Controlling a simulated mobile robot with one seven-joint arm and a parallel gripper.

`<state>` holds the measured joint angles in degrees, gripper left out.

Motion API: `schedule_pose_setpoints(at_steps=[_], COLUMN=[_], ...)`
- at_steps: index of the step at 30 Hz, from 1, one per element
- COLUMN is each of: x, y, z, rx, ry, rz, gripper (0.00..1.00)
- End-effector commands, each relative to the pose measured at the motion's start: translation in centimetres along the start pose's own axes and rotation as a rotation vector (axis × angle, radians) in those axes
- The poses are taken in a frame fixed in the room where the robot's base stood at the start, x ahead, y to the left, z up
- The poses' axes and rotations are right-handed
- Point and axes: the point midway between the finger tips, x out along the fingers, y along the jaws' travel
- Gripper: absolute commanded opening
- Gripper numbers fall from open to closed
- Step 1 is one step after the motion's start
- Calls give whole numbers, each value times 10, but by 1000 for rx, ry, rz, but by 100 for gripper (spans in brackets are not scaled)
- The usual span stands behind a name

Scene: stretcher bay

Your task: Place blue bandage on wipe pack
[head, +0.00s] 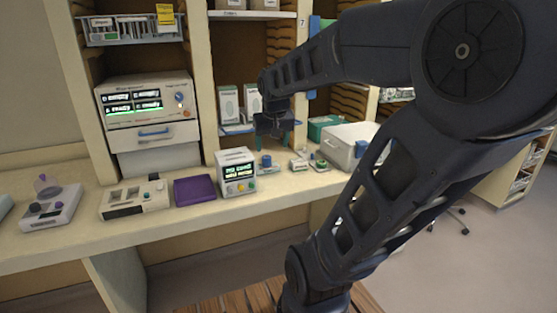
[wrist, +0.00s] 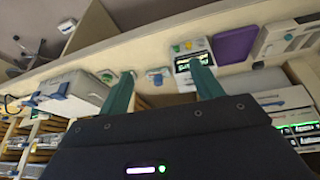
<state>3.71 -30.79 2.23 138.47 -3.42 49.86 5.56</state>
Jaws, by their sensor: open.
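A small blue roll-shaped thing (head: 266,161), probably the blue bandage, is on the counter right of a small display device. It rests on or against a pale flat piece; I cannot tell which. It also shows in the wrist view (wrist: 157,76), between my fingers in the picture. The wipe pack cannot be identified for certain; a small pale item (head: 299,165) lies right of the blue roll. My gripper (head: 273,139) is open, with teal fingers pointing down above the counter. Its fingers (wrist: 162,72) show nothing held between them.
The display device (head: 237,173) stands left of the blue roll, with a purple pad (head: 195,190) beyond it. A small green-topped item (head: 320,162) and a white box (head: 346,145) are to the right. Shelves rise behind. The counter's front strip is mostly clear.

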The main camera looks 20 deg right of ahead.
Motion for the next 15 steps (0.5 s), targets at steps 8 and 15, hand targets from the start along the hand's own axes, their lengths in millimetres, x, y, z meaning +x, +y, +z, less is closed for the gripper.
schedule_pose_setpoints(at_steps=[8, 15], x=[-19, -22], y=[-6, -8], z=[68, 89], rx=[-60, -81], ry=[8, 6], rz=[-56, -75], gripper=[65, 65])
